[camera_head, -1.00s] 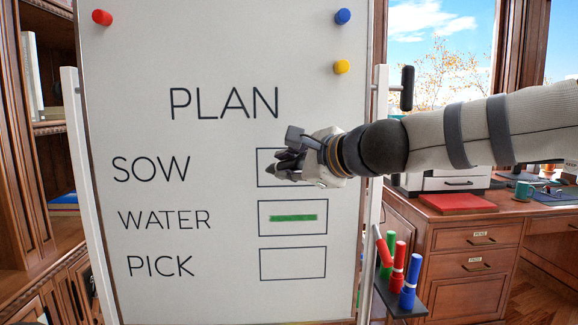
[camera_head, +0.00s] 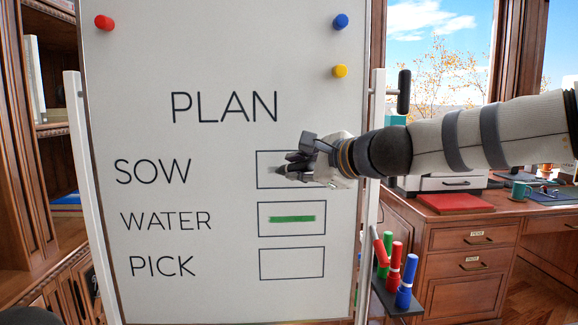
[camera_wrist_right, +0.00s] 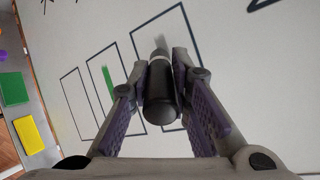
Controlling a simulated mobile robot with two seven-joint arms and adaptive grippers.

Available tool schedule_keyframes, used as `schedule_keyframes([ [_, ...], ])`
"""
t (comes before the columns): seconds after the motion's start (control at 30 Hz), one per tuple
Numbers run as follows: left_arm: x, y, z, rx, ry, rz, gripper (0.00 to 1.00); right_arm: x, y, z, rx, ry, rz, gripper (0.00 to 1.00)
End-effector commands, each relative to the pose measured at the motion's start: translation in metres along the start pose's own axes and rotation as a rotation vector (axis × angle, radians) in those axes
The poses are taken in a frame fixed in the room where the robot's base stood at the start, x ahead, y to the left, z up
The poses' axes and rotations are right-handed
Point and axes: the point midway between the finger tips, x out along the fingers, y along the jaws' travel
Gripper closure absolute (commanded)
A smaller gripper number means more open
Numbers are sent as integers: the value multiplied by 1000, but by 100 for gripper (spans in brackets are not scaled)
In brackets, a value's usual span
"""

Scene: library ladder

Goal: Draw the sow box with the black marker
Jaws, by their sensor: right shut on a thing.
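The whiteboard (camera_head: 220,60) carries the words PLAN, SOW, WATER and PICK. The SOW box (camera_head: 267,158) is partly hidden behind my right gripper (camera_head: 287,166). The wrist view shows my right gripper (camera_wrist_right: 160,85) shut on the black marker (camera_wrist_right: 160,103), whose tip end points at the board inside the SOW box (camera_wrist_right: 146,45). A grey patch shows by the tip; I cannot tell whether it is ink or shadow. The WATER box (camera_head: 270,209) holds a green stroke (camera_head: 292,219). The PICK box (camera_head: 291,264) is empty. My left gripper is out of view.
A tray (camera_head: 390,298) at the board's lower right holds green (camera_head: 383,262), red (camera_head: 395,266) and blue (camera_head: 406,287) markers. Red (camera_head: 104,22), blue (camera_head: 341,21) and yellow (camera_head: 340,71) magnets sit higher up. A wooden desk (camera_head: 470,202) stands behind at right.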

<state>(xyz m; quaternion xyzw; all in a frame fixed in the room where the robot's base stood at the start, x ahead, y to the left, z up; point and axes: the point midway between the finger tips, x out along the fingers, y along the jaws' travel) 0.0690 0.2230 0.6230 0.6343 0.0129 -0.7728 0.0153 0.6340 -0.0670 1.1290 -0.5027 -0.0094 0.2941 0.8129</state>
Motion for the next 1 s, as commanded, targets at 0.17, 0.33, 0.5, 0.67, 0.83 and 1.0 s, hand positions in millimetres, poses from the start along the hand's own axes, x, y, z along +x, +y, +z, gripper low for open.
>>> schedule_keyframes([
  [0.17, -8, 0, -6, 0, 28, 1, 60, -11, -10, -11, -3, -1, -7, 98],
  [0.33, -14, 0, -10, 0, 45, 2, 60, -18, -15, -23, -4, 0, -7, 98],
  [0.5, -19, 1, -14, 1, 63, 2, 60, -27, -21, -39, -2, -1, -7, 98],
  [0.67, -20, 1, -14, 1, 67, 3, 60, -29, -22, -47, -2, 0, -3, 98],
  [0.83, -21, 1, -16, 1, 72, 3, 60, -37, -27, -60, -2, 2, -5, 98],
  [1.0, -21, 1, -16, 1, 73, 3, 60, -45, -32, -75, -1, 2, -4, 98],
])
